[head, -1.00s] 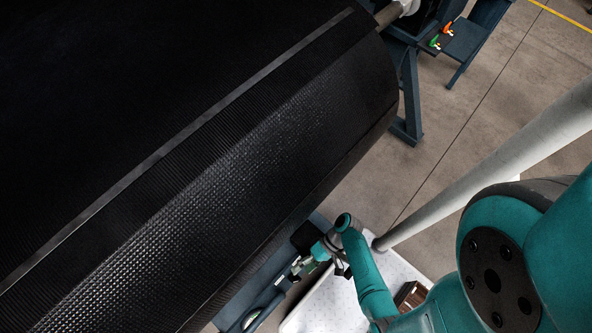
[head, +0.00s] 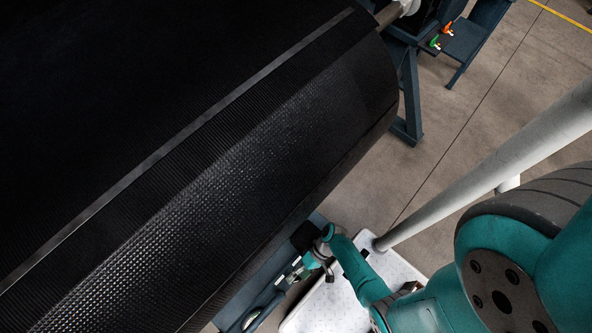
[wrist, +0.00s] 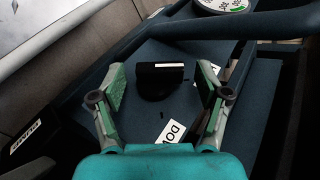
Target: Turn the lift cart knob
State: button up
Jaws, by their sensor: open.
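The lift cart knob (wrist: 160,82), black with a pale line along its upper edge, sits on the dark blue cart panel (wrist: 215,125) in the wrist view. My gripper (wrist: 163,82) is open, with one green-padded finger on each side of the knob and a visible gap at both sides. I cannot tell how far above the panel the fingertips are. A white label (wrist: 172,132) with partly hidden lettering lies just below the knob. In the head view the cart (head: 263,280) shows beside my wrist, and the knob cannot be made out.
A round white and green item (wrist: 221,4) and a cart rail (wrist: 230,27) lie beyond the knob. Another white label (wrist: 27,135) is at the left. The large black belt roll (head: 200,170) hangs close beside my arm in the head view. Open floor (head: 470,120) lies to the right.

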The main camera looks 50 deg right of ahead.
jog(key=shift+x, duration=0.8)
jog(key=c, duration=1.1)
jog(key=shift+y, duration=0.3)
jog(key=shift+w+m+t+y, duration=0.1)
jog(key=shift+m+t+y, duration=0.6)
jog(key=shift+y, duration=0.2)
